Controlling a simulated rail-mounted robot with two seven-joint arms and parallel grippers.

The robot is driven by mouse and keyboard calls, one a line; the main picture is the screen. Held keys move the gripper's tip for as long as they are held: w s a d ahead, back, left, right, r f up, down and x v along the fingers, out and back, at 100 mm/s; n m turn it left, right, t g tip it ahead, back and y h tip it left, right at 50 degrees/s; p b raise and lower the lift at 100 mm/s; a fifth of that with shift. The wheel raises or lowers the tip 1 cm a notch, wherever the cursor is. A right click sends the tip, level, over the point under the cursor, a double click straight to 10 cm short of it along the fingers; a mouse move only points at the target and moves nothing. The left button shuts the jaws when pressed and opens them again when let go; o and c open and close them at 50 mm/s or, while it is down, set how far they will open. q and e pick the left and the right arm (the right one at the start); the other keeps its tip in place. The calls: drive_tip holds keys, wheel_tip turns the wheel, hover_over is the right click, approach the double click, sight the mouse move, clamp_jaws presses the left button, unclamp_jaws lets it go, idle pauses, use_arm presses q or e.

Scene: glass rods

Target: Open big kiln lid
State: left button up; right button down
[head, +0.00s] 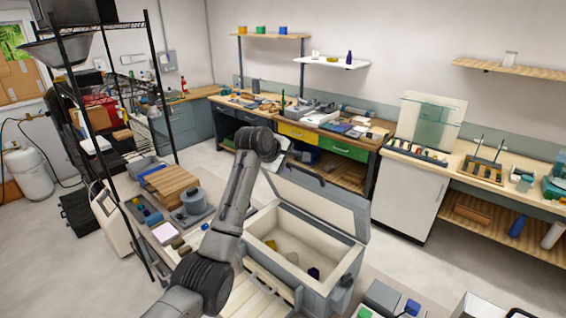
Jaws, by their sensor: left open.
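The big kiln (292,262) is a pale grey chest in the lower middle of the head view. Its lid (318,205) stands raised and leans back behind the chest, so the cream interior shows, with a few small objects on the floor inside. My left arm crosses in front of the kiln's left side and reaches up to the lid's upper left corner. My left gripper (277,162) is open there, close to the lid's top edge; I cannot tell whether it touches. Its fingers are small and partly hidden. My right gripper is not in view.
A black wire shelf rack (98,125) stands at the left, near a low bench with a grey pot (194,201) and trays. A workbench with a yellow drawer (298,134) runs behind the lid. Open floor (400,258) lies right of the kiln.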

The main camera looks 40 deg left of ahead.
use_arm(q)
drive_tip(key=shift+v, duration=1.15)
